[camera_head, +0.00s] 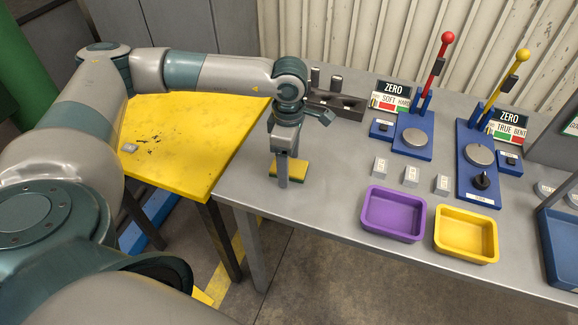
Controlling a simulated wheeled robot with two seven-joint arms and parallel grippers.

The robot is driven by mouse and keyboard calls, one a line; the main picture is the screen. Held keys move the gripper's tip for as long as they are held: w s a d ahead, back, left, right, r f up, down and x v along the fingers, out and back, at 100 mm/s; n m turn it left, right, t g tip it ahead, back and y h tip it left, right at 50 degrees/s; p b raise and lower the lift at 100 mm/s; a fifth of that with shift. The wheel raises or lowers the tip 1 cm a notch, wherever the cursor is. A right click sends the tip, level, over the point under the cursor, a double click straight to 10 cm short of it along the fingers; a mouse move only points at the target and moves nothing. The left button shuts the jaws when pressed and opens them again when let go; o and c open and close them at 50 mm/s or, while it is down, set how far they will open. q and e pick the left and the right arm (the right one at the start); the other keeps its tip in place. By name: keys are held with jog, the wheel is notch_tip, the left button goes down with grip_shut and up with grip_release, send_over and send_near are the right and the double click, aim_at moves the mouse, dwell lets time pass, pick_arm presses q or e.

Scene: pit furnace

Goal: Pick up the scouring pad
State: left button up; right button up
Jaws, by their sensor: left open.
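The scouring pad (299,168) is a small yellow block with a dark green underside. It lies flat on the grey table near its left end. My left gripper (283,184) points down right at the pad, with a finger in front of its left part. The gripper is open, and the pad still appears to rest on the table. The far finger is partly hidden, so I cannot tell whether the fingers touch the pad. My right gripper is not in view.
Purple (394,237) and yellow (466,258) trays stand at the table's front edge, with small grey blocks behind them. Two blue lever testers (412,139) stand further back. A dark holder (336,106) is behind the gripper. A yellow table (190,150) adjoins at left.

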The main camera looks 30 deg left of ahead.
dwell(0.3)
pick_arm(q)
jog(key=c, duration=1.1)
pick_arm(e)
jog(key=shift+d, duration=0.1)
pick_arm(q)
jog(key=shift+r, duration=0.1)
jog(key=shift+r, duration=0.5)
notch_tip(320, 180, up, 2)
jog(key=shift+r+b, duration=0.1)
jog(key=shift+b, duration=0.6)
jog(key=d+r+b, duration=0.1)
jog(key=d+r, duration=0.1)
jog(key=d, duration=0.2)
jog(key=d+r+b, duration=0.1)
jog(key=d+r, duration=0.2)
jog(key=s+d+r+b, duration=0.1)
jog(key=d+r, duration=0.1)
jog(key=d, duration=0.2)
jog(key=shift+d+r, duration=0.35)
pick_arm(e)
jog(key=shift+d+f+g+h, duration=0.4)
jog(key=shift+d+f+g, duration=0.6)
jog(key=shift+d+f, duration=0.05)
